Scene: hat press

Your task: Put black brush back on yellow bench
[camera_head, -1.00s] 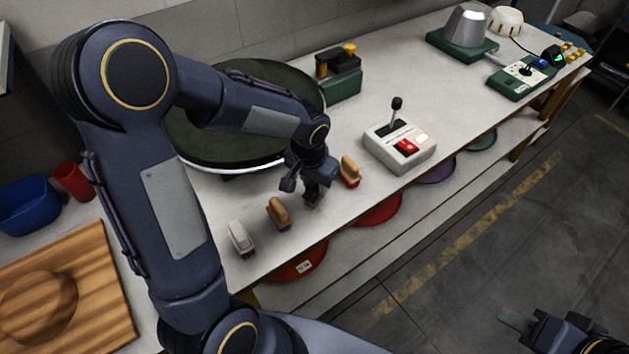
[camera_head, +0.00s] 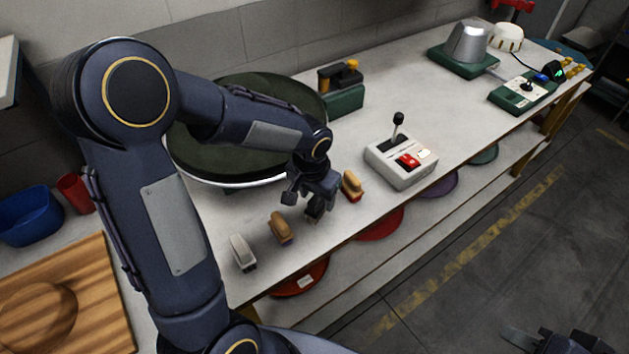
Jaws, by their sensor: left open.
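A small black brush (camera_head: 313,211) stands on the light bench top (camera_head: 345,225), between a tan brush (camera_head: 281,228) and a tan-and-red brush (camera_head: 352,186). My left gripper (camera_head: 309,195) is open just above the black brush, its fingers apart. The gripper hides the upper part of the brush, and I cannot tell if they touch. Yellowish legs (camera_head: 556,118) show under the bench at the right. My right gripper (camera_head: 520,338) is at the bottom right, over the floor, partly cut off; its jaw state is unclear.
A white brush (camera_head: 243,253) stands at the left of the row. A large dark round plate (camera_head: 240,165) lies behind my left gripper. A lever box (camera_head: 401,165) stands to the right. A green device (camera_head: 342,92) is farther back. Red discs (camera_head: 380,223) lie on the lower shelf.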

